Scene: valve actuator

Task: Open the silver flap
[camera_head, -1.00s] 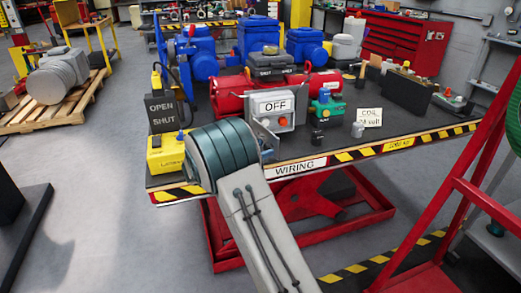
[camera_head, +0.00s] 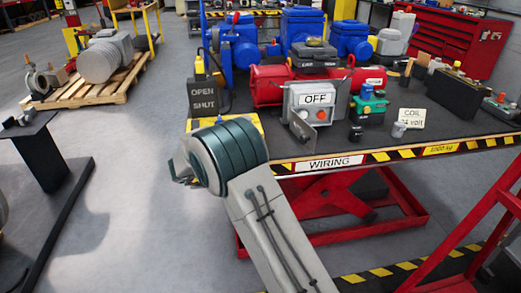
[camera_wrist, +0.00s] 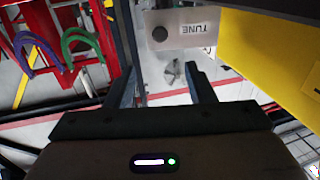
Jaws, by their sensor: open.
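In the wrist view, a silver plate (camera_wrist: 180,40) marked TUNE, its lettering upside down, with a dark round knob, lies just beyond my open gripper (camera_wrist: 166,82). Nothing shows between the fingers except a small grey shape on the floor behind. In the head view, a thin grey metal flap (camera_head: 301,131) stands at the lower left of the grey OFF box (camera_head: 318,99) on the workbench (camera_head: 345,137). I cannot tell whether it is the same plate. My arm's large teal joint hides my gripper in the head view.
Yellow surface (camera_wrist: 270,55) fills the wrist view's right side, close to the plate. The red machine (camera_head: 271,86) stands behind the OFF box, with the OPEN/SHUT sign (camera_head: 203,96) to its left. A red rail (camera_head: 460,205) stands at lower right.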

